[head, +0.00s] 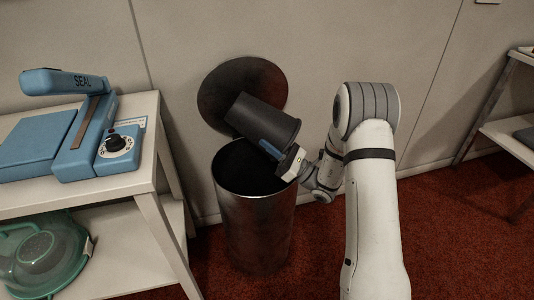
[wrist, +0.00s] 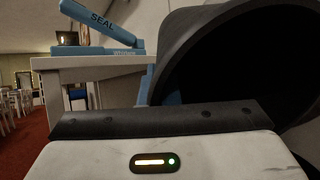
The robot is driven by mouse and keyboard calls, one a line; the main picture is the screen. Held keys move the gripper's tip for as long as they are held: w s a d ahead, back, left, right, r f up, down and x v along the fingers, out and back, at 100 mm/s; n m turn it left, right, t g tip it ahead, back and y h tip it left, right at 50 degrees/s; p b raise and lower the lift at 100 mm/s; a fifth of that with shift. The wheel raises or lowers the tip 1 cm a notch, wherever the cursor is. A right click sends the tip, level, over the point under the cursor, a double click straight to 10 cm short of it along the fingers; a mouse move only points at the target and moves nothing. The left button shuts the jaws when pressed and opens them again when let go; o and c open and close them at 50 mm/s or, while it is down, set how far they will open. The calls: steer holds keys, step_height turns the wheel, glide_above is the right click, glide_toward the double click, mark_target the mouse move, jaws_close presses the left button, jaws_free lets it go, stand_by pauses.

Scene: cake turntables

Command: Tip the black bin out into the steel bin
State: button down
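The black bin (head: 262,120) is tilted well over, above the open mouth of the steel bin (head: 255,225). Its narrower end is at the upper left and its wide rim is at the lower right. My gripper (head: 280,154) is shut on the black bin near its rim, from the right. In the wrist view the black bin (wrist: 185,60) shows its dark open mouth, and my gripper (wrist: 155,118) sits at its edge. The fingertips are mostly hidden. The inside of both bins is too dark to show any contents.
A round dark lid (head: 222,82) stands up behind the steel bin, by the wall. On the left, a white table (head: 130,183) carries a blue sealer (head: 95,135), with a green clear-sided item (head: 45,255) on its lower shelf.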

steer(key=shift+d+f+y+b, duration=0.2)
steer(key=shift+y+b, duration=0.1)
steer(key=shift+b, duration=3)
steer(key=shift+s+d+r+b, duration=0.1)
steer(key=shift+s+r+b, duration=0.1)
steer(key=shift+b, duration=0.85)
step_height(320, 180, up, 2)
steer(key=shift+r+p, duration=0.15)
steer(key=shift+p, duration=1)
step_height(320, 180, down, 2)
steer(key=shift+w+f+b, duration=0.1)
steer(key=shift+f+b, duration=0.05)
steer(key=shift+b, duration=0.4)
step_height(320, 180, up, 2)
steer(key=shift+r+p, duration=0.15)
steer(key=shift+p, duration=0.9)
step_height(320, 180, down, 2)
steer(key=shift+f+b, duration=0.25)
steer(key=shift+b, duration=0.85)
steer(key=shift+r, duration=0.15)
